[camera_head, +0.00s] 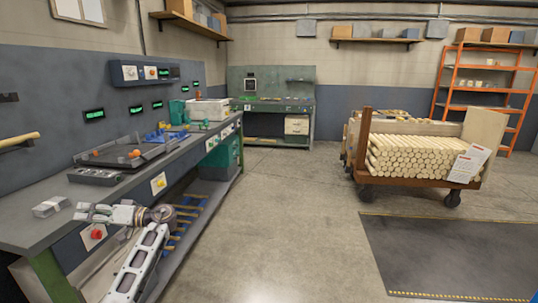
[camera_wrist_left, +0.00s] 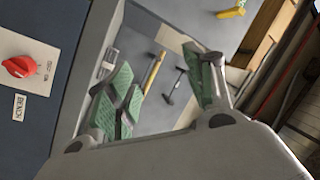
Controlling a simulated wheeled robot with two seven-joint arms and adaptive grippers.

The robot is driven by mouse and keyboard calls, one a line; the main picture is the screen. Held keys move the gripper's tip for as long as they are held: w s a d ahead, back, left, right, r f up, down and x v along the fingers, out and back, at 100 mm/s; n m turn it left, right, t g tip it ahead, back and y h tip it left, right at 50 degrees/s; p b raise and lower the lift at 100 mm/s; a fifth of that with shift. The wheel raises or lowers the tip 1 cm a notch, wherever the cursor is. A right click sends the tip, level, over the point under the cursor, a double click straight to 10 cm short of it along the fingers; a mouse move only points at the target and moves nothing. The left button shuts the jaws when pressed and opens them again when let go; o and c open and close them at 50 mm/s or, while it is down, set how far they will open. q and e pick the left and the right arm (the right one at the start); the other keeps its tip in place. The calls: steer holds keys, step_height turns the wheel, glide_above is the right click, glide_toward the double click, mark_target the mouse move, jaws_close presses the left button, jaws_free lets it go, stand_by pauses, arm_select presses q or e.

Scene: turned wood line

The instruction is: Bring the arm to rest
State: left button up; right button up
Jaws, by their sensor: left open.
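My left arm (camera_head: 140,265) comes up from the bottom left in the head view. It stands beside the front edge of the long workbench (camera_head: 45,225). My left gripper (camera_head: 84,212) points left, close to the bench front near a grey metal block (camera_head: 50,206). In the left wrist view its green-padded fingers (camera_wrist_left: 165,85) are spread apart, with nothing held between them. My right gripper is in neither view.
A red knob (camera_head: 97,234) on the bench front is near the gripper; it also shows in the left wrist view (camera_wrist_left: 20,66). A cart of wooden rods (camera_head: 415,158) stands right of the centre. The concrete floor (camera_head: 290,220) between is clear.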

arm_select(q)
steer(key=w+d+f+m+t+h, duration=0.2)
steer(key=w+f+m+t+h, duration=0.7)
steer(key=f, duration=0.5)
steer(key=w+d+f+m+t+h, duration=0.1)
steer(key=w+d+f+m+h, duration=0.1)
steer(key=w+d+f+h, duration=0.3)
steer(key=w+d+f+m+t+h, duration=0.1)
steer(key=w+d+f+h, duration=0.15)
steer(key=d, duration=0.55)
steer(key=s+d+f+m+g+h, duration=0.1)
steer(key=s+d+f, duration=0.6)
steer(key=s+f, duration=0.3)
steer(key=s+d+f+m+g+h, duration=0.1)
steer(key=s+d+f, duration=0.6)
steer(key=s+f, duration=0.3)
steer(key=s+d+f+g, duration=0.1)
steer(key=s+d+f, duration=0.1)
steer(key=s, duration=0.6)
steer(key=s+d+f+g+h, duration=0.1)
steer(key=s+d+f, duration=0.2)
steer(key=s+d, duration=0.2)
steer(key=s+d+f+g+p, duration=0.1)
steer(key=s+d+f, duration=0.2)
steer(key=s, duration=0.9)
steer(key=shift+d+f+h, duration=0.25)
steer(key=shift+d+h, duration=0.1)
steer(key=shift+d, duration=0.3)
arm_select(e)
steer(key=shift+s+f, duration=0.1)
